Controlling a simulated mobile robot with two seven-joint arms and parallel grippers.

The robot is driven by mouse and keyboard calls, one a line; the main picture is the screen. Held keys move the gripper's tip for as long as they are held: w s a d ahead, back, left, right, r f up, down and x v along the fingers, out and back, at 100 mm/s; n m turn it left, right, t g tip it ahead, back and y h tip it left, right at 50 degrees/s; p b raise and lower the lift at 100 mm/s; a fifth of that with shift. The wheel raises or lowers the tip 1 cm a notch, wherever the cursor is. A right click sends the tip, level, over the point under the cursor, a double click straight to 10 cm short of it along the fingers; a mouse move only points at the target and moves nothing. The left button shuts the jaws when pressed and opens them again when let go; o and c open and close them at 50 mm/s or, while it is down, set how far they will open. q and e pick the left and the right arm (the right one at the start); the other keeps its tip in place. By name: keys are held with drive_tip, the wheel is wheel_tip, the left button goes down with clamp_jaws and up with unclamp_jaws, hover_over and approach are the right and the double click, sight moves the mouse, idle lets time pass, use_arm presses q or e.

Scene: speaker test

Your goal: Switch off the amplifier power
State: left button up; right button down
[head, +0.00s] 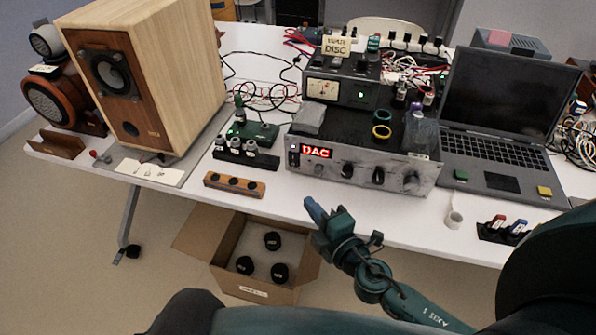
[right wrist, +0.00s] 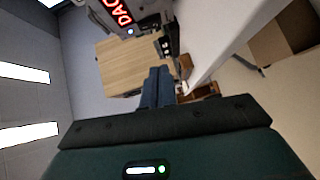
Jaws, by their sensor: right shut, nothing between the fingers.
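The amplifier (head: 335,173) is a wide silver-fronted unit on the white table, with a red lit display reading DAC (head: 317,152) and several dark knobs. At its left front end is a small switch area (head: 293,155) with a blue light. In the right wrist view the amplifier front (right wrist: 150,10) shows at the top, with its red display and a blue light (right wrist: 130,31). My right gripper (head: 314,210) is shut and empty, in front of the table edge, below and apart from the amplifier; its blue fingers (right wrist: 157,88) are together. My left gripper is not in view.
A large wooden speaker (head: 175,70) stands at the left. A wooden block with dark knobs (head: 234,185) lies left of the amplifier. A laptop (head: 497,110) stands at the right. An open cardboard box (head: 300,270) is on the floor below. A white cup-like roll (head: 454,219) stands near the front edge.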

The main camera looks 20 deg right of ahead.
drive_tip(key=p, duration=0.1)
approach(290, 164)
drive_tip(key=w+a, duration=0.3)
drive_tip(key=shift+a+r, duration=0.1)
drive_tip(key=shift+a, duration=0.15)
drive_tip(key=shift+w+d+f, duration=0.3)
drive_tip(key=shift+w+d, duration=0.5)
drive_tip(key=shift+w, duration=0.1)
drive_tip(key=shift+w+d+f, duration=0.1)
drive_tip(key=shift+w+d, duration=0.25)
drive_tip(key=shift+w, duration=0.15)
